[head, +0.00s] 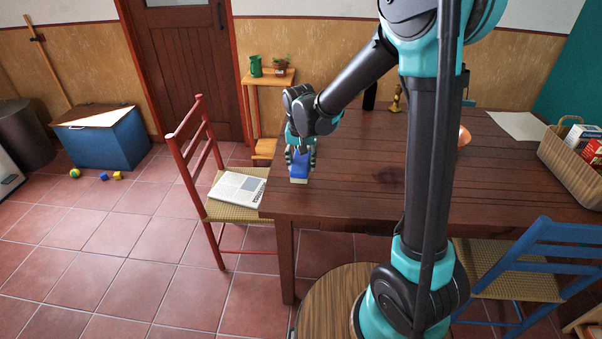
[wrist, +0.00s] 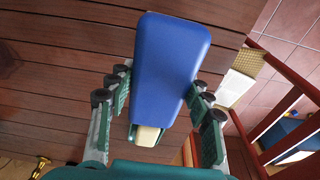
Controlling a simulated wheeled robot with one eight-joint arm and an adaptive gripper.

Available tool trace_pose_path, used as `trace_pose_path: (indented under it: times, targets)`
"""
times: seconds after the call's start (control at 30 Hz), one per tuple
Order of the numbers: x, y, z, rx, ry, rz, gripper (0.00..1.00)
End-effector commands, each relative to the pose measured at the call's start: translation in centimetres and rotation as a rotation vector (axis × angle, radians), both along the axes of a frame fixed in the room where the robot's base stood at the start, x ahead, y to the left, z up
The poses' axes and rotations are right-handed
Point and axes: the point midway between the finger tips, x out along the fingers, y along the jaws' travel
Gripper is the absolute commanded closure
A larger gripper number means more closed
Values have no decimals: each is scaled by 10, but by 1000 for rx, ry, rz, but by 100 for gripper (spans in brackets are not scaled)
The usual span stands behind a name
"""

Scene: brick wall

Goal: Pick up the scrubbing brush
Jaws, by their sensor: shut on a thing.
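The scrubbing brush (wrist: 170,62) has a blue body and a cream part at its near end in the wrist view. In the head view the brush (head: 300,168) is at the left end of the dark wooden table, below my gripper. My gripper (wrist: 160,92) is shut on the brush, with a finger on each long side. In the head view my gripper (head: 299,150) points down over the table's left edge area. I cannot tell whether the brush touches the tabletop.
The wooden table (head: 350,190) is mostly clear around the brush. A red chair (head: 205,150) with a newspaper (head: 238,189) stands left of it. A basket (head: 568,170) with boxes is at the right end. A brass object (head: 395,100) and a dark bottle (head: 370,97) stand at the back.

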Motion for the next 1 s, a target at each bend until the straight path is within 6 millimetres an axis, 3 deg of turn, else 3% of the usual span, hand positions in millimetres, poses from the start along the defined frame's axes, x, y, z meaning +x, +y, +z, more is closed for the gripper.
trace_pose_path:
  times: [0.2, 0.5, 0.7, 1.0]
  targets:
    - [-1, 0, 63, 0, 0, 0, 81]
    - [-1, 0, 125, 0, 0, 0, 81]
    - [0, 0, 144, 0, 0, 0, 81]
    - [0, 0, 148, 0, 0, 0, 81]
